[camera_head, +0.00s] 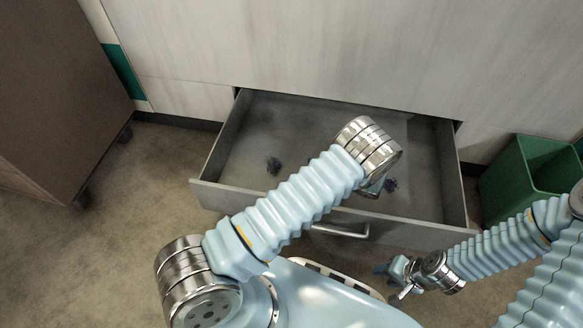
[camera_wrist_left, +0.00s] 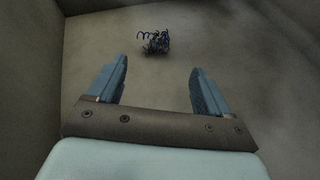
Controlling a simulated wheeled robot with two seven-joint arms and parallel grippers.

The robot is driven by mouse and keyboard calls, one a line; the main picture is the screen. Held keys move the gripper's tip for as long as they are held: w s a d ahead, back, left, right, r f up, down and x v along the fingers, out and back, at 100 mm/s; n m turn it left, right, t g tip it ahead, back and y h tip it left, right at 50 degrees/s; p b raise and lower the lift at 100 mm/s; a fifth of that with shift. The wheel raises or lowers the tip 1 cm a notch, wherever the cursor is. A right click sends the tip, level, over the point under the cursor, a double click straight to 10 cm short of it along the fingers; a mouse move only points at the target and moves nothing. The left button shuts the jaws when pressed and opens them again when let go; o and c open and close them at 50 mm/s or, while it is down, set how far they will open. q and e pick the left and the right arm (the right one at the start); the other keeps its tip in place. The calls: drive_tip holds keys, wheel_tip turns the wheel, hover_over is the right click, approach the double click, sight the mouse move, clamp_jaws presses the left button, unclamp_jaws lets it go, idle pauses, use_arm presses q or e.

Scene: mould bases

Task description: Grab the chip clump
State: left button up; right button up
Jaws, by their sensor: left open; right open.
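One curly, dark chip clump (camera_wrist_left: 156,43) shows in the left wrist view, ahead of and slightly beyond the fingertips. My right gripper (camera_head: 394,281) is open, low outside the drawer's front.
A green bin (camera_head: 505,180) stands at the right. A brown wheeled cabinet (camera_head: 50,90) is at the left. Floor between is clear.

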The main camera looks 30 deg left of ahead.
sight(280, 164)
use_arm(q)
drive_tip(key=shift+f, duration=0.1)
drive_tip(key=x, duration=0.7)
drive_tip(key=shift+w+a+f+b, duration=0.1)
drive_tip(key=shift+a+f+b, duration=0.05)
drive_tip(key=shift+b, duration=0.2)
drive_tip(key=x, duration=0.6)
drive_tip(key=shift+b, duration=0.3)
drive_tip(key=c, duration=1.1)
